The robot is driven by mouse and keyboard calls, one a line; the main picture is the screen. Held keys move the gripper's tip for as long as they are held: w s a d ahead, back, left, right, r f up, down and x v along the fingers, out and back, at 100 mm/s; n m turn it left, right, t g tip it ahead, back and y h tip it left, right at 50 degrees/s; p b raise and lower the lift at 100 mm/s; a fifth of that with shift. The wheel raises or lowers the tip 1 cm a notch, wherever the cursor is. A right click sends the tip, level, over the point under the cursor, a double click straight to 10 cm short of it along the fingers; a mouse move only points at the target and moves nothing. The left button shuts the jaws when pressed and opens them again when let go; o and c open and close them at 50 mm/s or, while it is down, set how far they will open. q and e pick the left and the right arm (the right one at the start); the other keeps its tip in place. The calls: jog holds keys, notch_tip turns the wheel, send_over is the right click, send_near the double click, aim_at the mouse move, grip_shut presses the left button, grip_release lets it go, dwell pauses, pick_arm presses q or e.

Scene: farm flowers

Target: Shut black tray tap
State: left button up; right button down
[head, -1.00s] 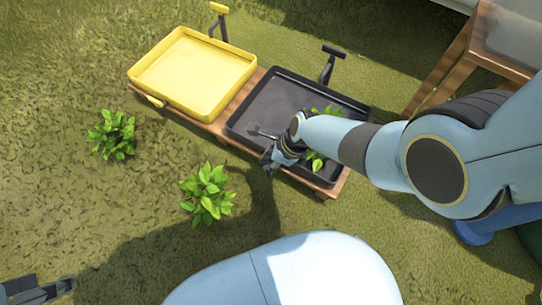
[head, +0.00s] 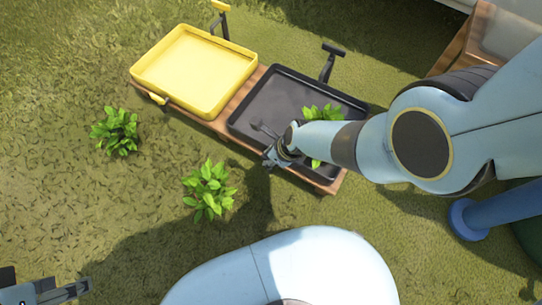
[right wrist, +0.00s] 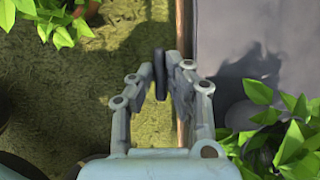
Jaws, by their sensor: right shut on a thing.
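The black tray (head: 262,98) sits at the right end of a wooden stand, with a black post and head (head: 330,62) at its back edge. My right gripper (head: 271,158) is at the tray's near edge. In the right wrist view its fingers (right wrist: 162,78) are closed on a dark upright piece, the black tray tap (right wrist: 161,66), just left of the tray wall. Most of the tap is hidden by the gripper. My left gripper (head: 78,290) is at the lower left corner, away from the trays; its jaw opening is unclear.
A yellow tray (head: 160,50) with a yellow front tap (head: 157,98) stands left on the wooden stand (head: 212,122). Leafy plants grow on the grass (head: 208,190) and (head: 115,131). Another plant (head: 322,113) is in the black tray beside my right forearm.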

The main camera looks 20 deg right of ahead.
jog(key=c, duration=1.3)
grip_release()
jog(key=shift+c, duration=0.2)
jog(key=shift+s, duration=0.1)
jog(key=v, duration=1.2)
jog(key=shift+f, duration=0.1)
